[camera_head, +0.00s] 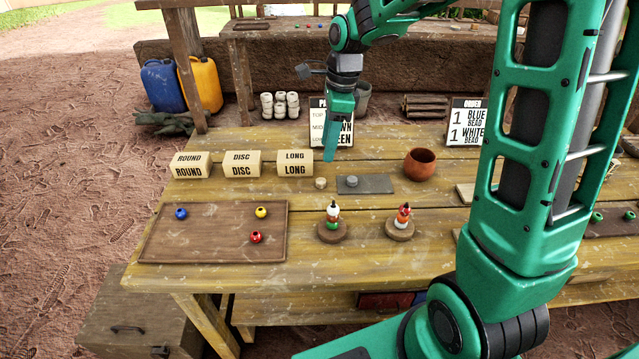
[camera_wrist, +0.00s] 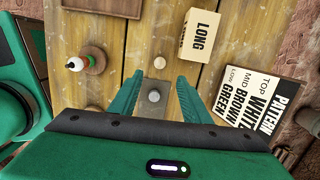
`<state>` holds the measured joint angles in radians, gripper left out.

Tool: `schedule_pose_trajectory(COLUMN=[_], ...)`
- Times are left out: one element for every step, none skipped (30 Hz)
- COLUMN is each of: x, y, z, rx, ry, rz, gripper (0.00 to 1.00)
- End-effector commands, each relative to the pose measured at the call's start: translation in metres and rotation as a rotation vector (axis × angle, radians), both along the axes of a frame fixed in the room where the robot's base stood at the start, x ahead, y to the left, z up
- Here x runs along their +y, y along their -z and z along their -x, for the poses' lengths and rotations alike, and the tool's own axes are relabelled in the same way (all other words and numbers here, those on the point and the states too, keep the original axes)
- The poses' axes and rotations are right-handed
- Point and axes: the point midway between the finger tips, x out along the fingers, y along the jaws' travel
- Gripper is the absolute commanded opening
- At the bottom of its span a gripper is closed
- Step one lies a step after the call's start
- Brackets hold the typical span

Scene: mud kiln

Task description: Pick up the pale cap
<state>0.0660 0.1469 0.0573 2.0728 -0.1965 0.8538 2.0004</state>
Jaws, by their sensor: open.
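The pale cap (camera_head: 320,183) is a small light round piece on the table, just left of a grey slab (camera_head: 376,184). It also shows in the wrist view (camera_wrist: 159,62), a little beyond my fingertips. A similar darker grey round piece (camera_head: 352,181) sits on the slab; in the wrist view it (camera_wrist: 154,96) appears between my fingers. My gripper (camera_head: 329,157) is open and empty, pointing down above the table behind these pieces. Its two green fingers (camera_wrist: 158,80) are spread apart in the wrist view.
Labelled blocks, including LONG (camera_head: 295,163), stand left of the cap. A brown tray (camera_head: 200,240) holds loose beads. Two round stands with stacked beads (camera_head: 332,232) (camera_head: 400,230) are in front. A clay pot (camera_head: 420,163) is right; a pattern sign (camera_head: 318,130) stands behind.

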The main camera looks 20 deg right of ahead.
Motion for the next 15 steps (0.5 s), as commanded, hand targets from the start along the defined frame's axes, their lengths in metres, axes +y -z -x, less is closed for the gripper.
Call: schedule_pose_trajectory(x=[0.003,0.005,0.006,0.007,0.008,0.009,0.010,0.010,0.011,0.011,0.011,0.012,0.012,0.012,0.013], y=[0.003,0.005,0.008,0.012,0.016,0.022,0.027,0.031,0.037,0.041,0.045,0.049,0.052,0.054,0.056], z=[-0.002,-0.003,-0.004,-0.004,-0.005,-0.005,-0.005,-0.004,-0.005,-0.005,-0.006,-0.006,-0.006,-0.006,-0.006], rx=[0.004,0.005,0.006,0.008,0.008,0.008,0.010,0.009,0.009,0.009,0.008,0.007,0.007,0.006,0.005], ry=[0.013,0.019,0.024,0.026,0.027,0.027,0.027,0.026,0.026,0.027,0.027,0.027,0.027,0.027,0.027], rz=[-0.004,-0.006,-0.008,-0.009,-0.009,-0.009,-0.009,-0.009,-0.009,-0.008,-0.008,-0.007,-0.007,-0.007,-0.008], gripper=[0.43,0.43,0.43,0.43,0.43,0.43,0.43,0.43,0.43,0.43,0.43,0.43,0.43,0.43,0.43])
